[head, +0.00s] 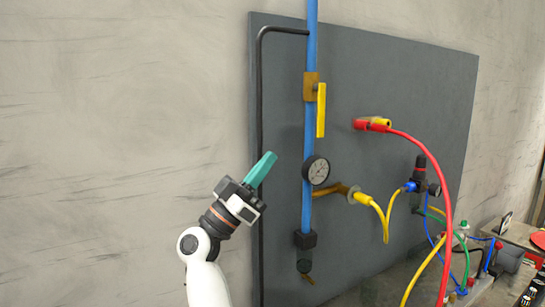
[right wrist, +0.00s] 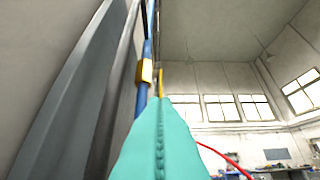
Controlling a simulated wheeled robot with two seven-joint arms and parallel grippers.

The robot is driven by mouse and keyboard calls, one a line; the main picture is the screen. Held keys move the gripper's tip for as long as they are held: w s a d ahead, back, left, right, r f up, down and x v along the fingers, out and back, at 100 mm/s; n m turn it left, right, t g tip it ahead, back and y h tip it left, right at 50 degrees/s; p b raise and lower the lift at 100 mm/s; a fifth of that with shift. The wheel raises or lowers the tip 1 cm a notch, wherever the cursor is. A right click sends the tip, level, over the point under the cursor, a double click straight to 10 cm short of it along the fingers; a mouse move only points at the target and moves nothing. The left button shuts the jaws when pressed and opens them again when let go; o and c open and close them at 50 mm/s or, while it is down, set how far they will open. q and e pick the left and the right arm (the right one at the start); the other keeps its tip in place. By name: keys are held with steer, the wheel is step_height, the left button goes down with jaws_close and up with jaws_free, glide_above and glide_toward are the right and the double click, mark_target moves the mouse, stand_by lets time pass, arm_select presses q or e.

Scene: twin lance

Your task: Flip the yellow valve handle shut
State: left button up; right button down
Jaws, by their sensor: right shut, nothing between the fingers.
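The yellow valve handle (head: 321,110) hangs down alongside the blue pipe (head: 310,140), roughly parallel to it. Its upper end is at the brass valve body (head: 311,87). My right gripper (head: 268,158) has teal fingers pressed together with nothing between them. It is left of the pipe and lower than the handle, apart from it. In the right wrist view the teal fingertips (right wrist: 160,100) point toward the yellow handle (right wrist: 160,82) and the brass body (right wrist: 145,72). The fingers may hide part of the handle there. My left gripper does not show.
A black pipe (head: 260,120) runs down the grey panel (head: 400,90) left of the blue pipe. A round gauge (head: 316,169) sits below the handle. A red hose (head: 440,180) and yellow hose (head: 386,225) hang to the right. The wall at left is bare.

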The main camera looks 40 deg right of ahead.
mark_target(318, 118)
steer(key=p+x, duration=0.1)
steer(key=x, duration=0.2)
steer(key=d+f+p+x, duration=0.1)
steer(key=p+x, duration=0.1)
steer(key=x, duration=0.2)
steer(key=p+x, duration=0.1)
steer(key=x, duration=0.2)
steer(key=shift+s+d+f+p, duration=0.1)
steer(key=shift+s+d+p, duration=0.1)
steer(key=shift+d+p, duration=0.15)
steer(key=shift+d+f, duration=0.1)
steer(key=shift+d, duration=0.3)
steer(key=shift+a, duration=0.1)
steer(key=shift+f, duration=0.1)
